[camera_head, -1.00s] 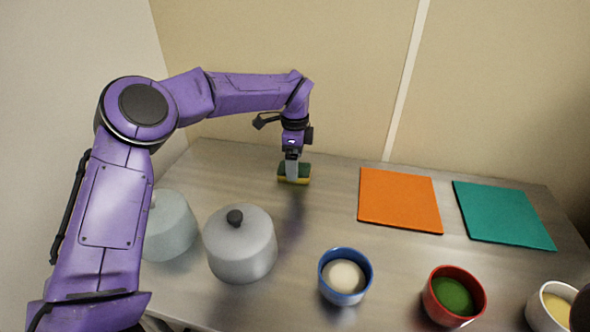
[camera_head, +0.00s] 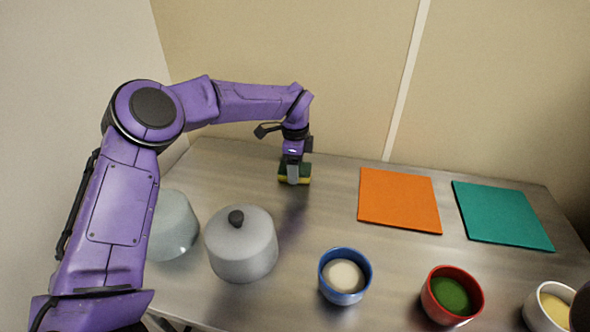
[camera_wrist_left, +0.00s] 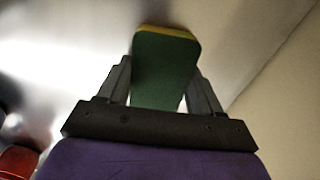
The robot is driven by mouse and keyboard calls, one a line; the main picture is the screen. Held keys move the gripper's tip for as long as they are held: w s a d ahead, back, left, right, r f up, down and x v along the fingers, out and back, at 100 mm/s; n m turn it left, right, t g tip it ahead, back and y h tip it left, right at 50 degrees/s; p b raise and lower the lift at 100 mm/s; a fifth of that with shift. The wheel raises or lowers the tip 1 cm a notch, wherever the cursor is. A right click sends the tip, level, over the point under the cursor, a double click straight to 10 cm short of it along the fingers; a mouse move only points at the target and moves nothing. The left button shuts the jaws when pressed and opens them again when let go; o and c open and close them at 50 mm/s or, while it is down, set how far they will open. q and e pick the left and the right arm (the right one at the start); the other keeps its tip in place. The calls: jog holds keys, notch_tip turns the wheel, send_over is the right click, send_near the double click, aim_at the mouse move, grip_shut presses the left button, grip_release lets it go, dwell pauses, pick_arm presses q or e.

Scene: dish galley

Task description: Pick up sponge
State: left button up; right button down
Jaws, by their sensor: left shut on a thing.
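The sponge (camera_head: 306,174), green on top and yellow below, is at the back of the metal counter near the wall. My left gripper (camera_head: 293,178) points down over it with the fingers at its sides. In the left wrist view the sponge (camera_wrist_left: 163,70) lies between the two fingers of my left gripper (camera_wrist_left: 165,82), which is shut on it. The sponge appears to be at counter height; I cannot tell whether it touches the counter.
A grey lidded pot (camera_head: 241,247) and a pale glassy container (camera_head: 172,226) stand front left. Blue (camera_head: 345,292), red (camera_head: 432,303) and white (camera_head: 535,312) bowls line the front. Orange (camera_head: 399,200) and teal (camera_head: 503,215) boards lie on the right. The counter between sponge and orange board is clear.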

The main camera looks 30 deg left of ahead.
pick_arm(q)
notch_tip(320, 180, up, 16)
jog(key=shift+f+b, duration=0.2)
jog(key=shift+b, duration=0.2)
notch_tip(320, 180, up, 12)
jog(key=p, duration=0.4)
jog(key=shift+r, duration=0.15)
jog(key=shift+c, duration=0.7)
